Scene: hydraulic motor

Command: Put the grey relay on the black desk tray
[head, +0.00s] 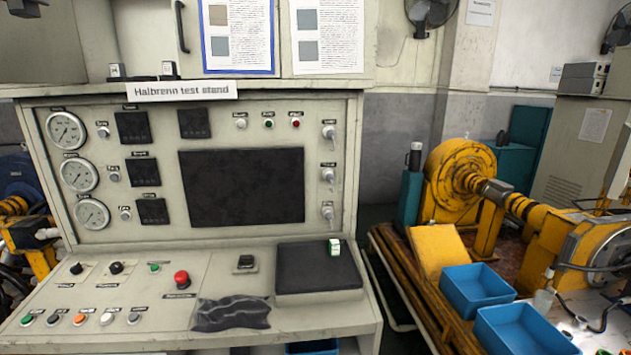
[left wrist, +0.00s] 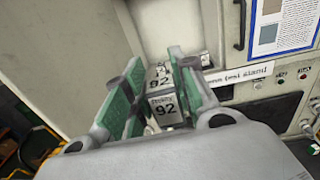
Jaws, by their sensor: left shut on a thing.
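The grey relay (left wrist: 166,106), a small block marked "92", sits between the green-padded fingers of my left gripper (left wrist: 160,92) in the left wrist view. The gripper is shut on it, and the fingers hide part of its sides. In that view, the stand's upper front and sign lie to the right of the gripper. The black desk tray (head: 300,281) lies on the right of the sloping desk in the head view. A small white and green block (head: 335,246) stands on its far right part. My right gripper is in neither view.
Two small devices (head: 117,71) (head: 169,70) stand on the ledge near the sign (head: 181,90). A crumpled black cloth (head: 232,314) lies left of the tray, and a red button (head: 181,279) stands up from the desk. Blue bins (head: 478,290) are at right.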

